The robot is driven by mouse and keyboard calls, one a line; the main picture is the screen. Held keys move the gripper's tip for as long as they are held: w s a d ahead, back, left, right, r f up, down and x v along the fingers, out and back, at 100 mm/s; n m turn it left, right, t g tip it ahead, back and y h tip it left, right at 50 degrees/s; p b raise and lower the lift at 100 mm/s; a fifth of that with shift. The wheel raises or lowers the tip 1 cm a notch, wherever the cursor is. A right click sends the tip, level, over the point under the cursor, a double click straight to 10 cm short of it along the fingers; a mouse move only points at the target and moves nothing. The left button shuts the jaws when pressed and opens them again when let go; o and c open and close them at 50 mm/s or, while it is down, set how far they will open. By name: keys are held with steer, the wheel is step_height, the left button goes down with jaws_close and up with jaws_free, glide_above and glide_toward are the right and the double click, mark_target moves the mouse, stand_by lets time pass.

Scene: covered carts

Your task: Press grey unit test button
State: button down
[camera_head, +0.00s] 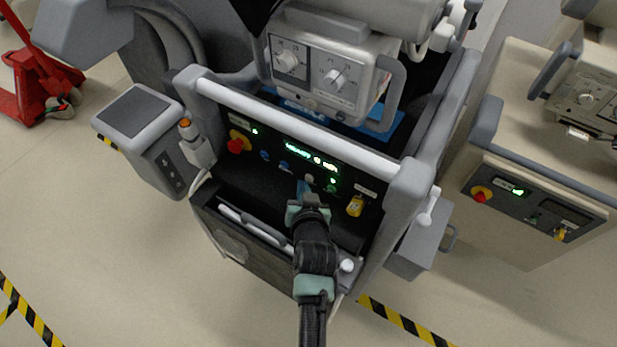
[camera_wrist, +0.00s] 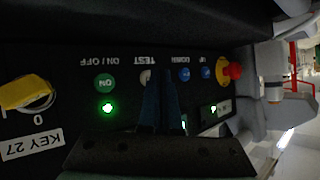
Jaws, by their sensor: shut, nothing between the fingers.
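The grey unit (camera_head: 285,108) is a grey covered cart with a dark control panel under its white rail. Its test button (camera_wrist: 145,77) is a small pale grey button under an upside-down TEST label in the wrist view, partly hidden by my fingers. The button also shows in the head view (camera_head: 309,178), just by my fingertips. My gripper (camera_head: 303,187) is shut and empty in front of the panel. In the wrist view the blue fingertips (camera_wrist: 161,84) overlap the right side of the button; I cannot tell whether they touch it.
A green ON button (camera_wrist: 104,83) and a yellow key switch (camera_wrist: 27,93) flank the test button on one side. Blue DOWN and UP buttons (camera_wrist: 184,74) and a red emergency stop (camera_wrist: 235,71) lie on the other. A beige unit (camera_head: 540,150) stands at the right.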

steer(key=shift+w+d+b, duration=0.2)
steer(key=shift+w+b, duration=0.15)
steer(key=shift+w, duration=0.05)
stand_by(0.7)
steer(key=shift+s+r, duration=0.1)
steer(key=shift+s+a+p, duration=0.4)
steer(key=shift+s+p, duration=0.25)
steer(key=shift+p, duration=0.1)
steer(key=s+p, duration=0.1)
steer(key=s+a+p, duration=0.1)
steer(key=s+p, duration=0.1)
steer(key=s+a+p, duration=0.1)
steer(key=shift+s+a+p, duration=0.15)
steer(key=shift+a+p, duration=0.1)
steer(key=shift+p, duration=0.05)
stand_by(0.7)
